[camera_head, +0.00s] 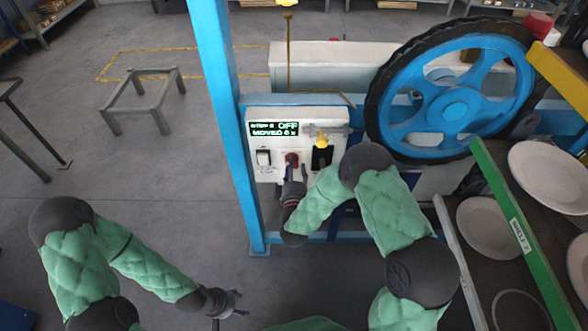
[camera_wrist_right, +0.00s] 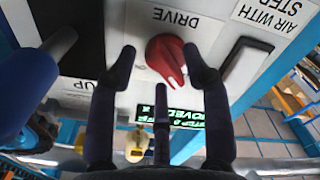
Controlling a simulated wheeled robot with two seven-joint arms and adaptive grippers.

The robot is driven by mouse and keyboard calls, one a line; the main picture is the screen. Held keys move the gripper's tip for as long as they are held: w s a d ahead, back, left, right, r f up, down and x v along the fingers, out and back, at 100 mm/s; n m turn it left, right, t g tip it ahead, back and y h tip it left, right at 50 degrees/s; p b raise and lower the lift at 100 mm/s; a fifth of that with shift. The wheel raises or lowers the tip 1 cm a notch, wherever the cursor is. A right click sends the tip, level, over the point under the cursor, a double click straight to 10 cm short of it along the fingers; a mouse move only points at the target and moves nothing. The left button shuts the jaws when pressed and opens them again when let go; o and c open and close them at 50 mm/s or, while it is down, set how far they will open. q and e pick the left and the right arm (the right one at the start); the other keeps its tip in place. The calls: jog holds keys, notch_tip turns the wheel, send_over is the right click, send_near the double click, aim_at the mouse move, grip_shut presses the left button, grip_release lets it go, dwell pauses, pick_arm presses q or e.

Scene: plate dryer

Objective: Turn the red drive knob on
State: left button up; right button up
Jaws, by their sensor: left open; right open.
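The red drive knob (camera_wrist_right: 167,58) is on the white control panel (camera_head: 328,133), under the label DRIVE in the right wrist view. In the head view the knob (camera_head: 291,158) shows just beyond my right gripper (camera_head: 293,172). My right gripper (camera_wrist_right: 166,65) is open, with its fingers on either side of the knob in the picture; I cannot tell whether they touch it. My left gripper (camera_head: 236,302) is open and empty, low over the floor.
A white rocker switch (camera_head: 263,158) is left of the knob, and a black slot with a yellow lever (camera_head: 322,142) is right of it. A blue post (camera_head: 228,120) stands left of the panel. A large blue wheel (camera_head: 455,95) and racks with plates (camera_head: 490,228) are at right.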

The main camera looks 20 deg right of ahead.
jog(key=shift+w, duration=0.1)
grip_shut()
dwell(0.3)
jog(key=shift+a+f+m+b, duration=0.15)
jog(key=shift+m+b, duration=2.05)
jog(key=shift+m, duration=0.8)
jog(key=shift+a+f+m+b, duration=0.1)
jog(key=shift+f+m+b, duration=0.05)
jog(key=shift+m+b, duration=2.45)
jog(key=shift+a+f+m+b, duration=0.15)
jog(key=shift+m+b, duration=1.6)
jog(key=shift+m, duration=1.65)
